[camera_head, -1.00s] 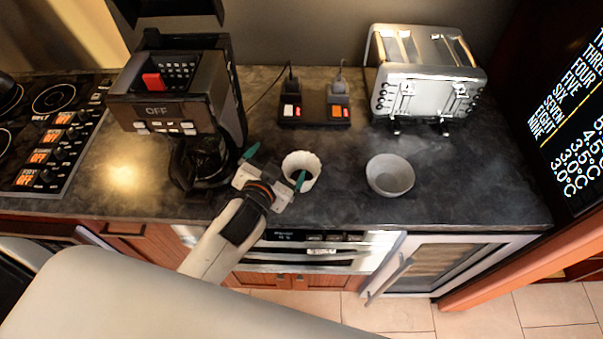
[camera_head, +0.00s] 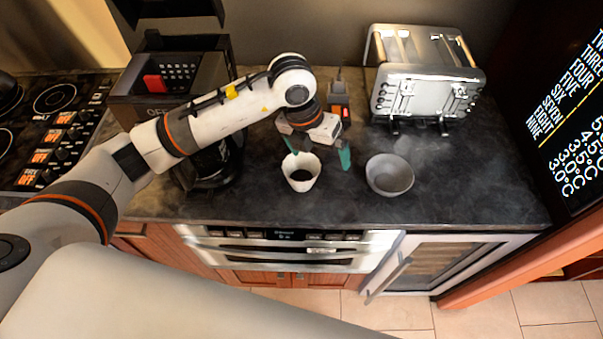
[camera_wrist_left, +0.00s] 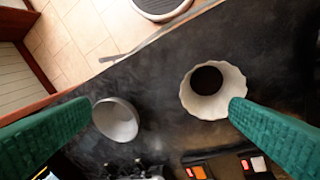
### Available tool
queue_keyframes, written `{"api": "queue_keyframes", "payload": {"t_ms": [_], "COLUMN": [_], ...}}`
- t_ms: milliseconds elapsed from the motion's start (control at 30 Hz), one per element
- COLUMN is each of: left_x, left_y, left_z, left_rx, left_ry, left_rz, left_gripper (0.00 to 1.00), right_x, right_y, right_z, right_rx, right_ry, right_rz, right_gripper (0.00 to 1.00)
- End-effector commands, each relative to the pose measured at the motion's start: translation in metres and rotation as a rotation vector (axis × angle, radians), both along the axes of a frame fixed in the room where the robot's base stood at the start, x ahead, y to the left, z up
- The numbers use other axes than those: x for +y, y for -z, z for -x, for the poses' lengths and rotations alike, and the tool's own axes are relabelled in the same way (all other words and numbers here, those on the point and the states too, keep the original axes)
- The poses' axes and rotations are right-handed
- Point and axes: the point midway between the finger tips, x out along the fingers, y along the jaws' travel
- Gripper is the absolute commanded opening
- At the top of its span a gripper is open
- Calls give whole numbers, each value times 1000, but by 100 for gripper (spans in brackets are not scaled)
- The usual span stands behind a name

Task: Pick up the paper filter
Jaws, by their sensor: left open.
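The paper filter (camera_head: 302,186) is a white fluted cup with a dark round inside, upright on the dark counter between the coffee maker and the grey bowl. It also shows in the left wrist view (camera_wrist_left: 212,110), right of the middle. My left gripper (camera_head: 318,152) is open and empty, just behind and to the right of the filter. One green fingertip is close to the filter's back rim; the other is right of it. In the wrist view one fingertip overlaps the rim; I cannot tell whether they touch. My right gripper is not in view.
The grey bowl (camera_head: 390,184) stands right of the filter. The coffee maker (camera_head: 165,110) is at left, partly behind my left arm. A toaster (camera_head: 425,75) stands at the back right. The counter's front edge is close to the filter.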

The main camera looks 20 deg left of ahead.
Motion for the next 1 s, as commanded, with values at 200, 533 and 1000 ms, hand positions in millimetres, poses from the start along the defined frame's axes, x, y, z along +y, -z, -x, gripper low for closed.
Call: {"api": "queue_keyframes", "payload": {"t_ms": [200, 533, 1000], "left_x": [44, 45, 48], "left_y": [-5, 47, 98], "left_z": [-15, -22, -31], "left_rx": [-29, -27, -27], "left_ry": [-85, -88, -87], "left_rz": [-206, -215, -212], "left_gripper": [100, 100, 100], "right_x": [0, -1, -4], "right_y": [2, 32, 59], "right_z": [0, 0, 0], "right_rx": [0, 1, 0], "right_ry": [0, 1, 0], "right_rz": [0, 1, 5], "right_gripper": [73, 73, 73]}}
